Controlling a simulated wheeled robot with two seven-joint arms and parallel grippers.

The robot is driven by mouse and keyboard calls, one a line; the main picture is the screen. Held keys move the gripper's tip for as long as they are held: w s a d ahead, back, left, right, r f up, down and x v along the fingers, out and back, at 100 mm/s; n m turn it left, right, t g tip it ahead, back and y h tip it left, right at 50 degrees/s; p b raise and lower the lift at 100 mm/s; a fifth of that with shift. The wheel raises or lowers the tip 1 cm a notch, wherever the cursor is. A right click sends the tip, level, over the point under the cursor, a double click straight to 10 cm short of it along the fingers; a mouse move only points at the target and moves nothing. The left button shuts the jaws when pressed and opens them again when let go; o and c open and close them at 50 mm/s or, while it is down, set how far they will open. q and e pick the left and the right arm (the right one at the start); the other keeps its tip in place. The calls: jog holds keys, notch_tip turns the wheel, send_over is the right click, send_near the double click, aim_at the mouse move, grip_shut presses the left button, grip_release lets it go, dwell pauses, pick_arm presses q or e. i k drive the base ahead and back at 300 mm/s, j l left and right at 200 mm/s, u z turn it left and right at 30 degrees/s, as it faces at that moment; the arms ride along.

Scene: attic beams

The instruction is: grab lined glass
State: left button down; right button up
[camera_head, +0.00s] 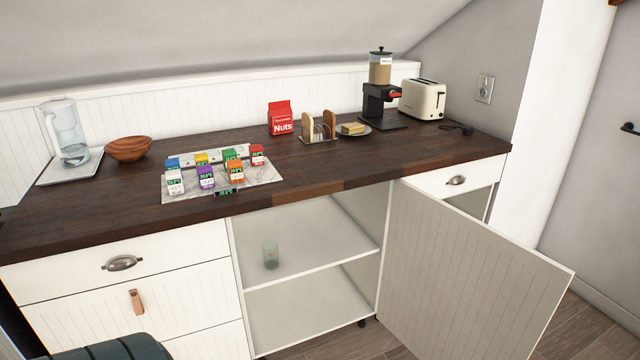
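A small translucent greenish glass (270,255) stands upright inside the open base cabinet, on its upper shelf (325,252), towards the left side. It is too small in the picture to make out lines on it clearly. Nothing stands in front of it. Neither of my grippers can be made out in this view.
The cabinet door (470,275) is swung open to the right, jutting forward. The dark wooden countertop (90,215) carries a marble board (262,180) with several small cartons, a wooden bowl (129,149), a jug (68,135), a red nuts bag (281,118) and a toaster (423,98).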

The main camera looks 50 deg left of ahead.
aim_at(269, 247)
jog(key=u, duration=1.65)
jog(key=i, duration=0.15)
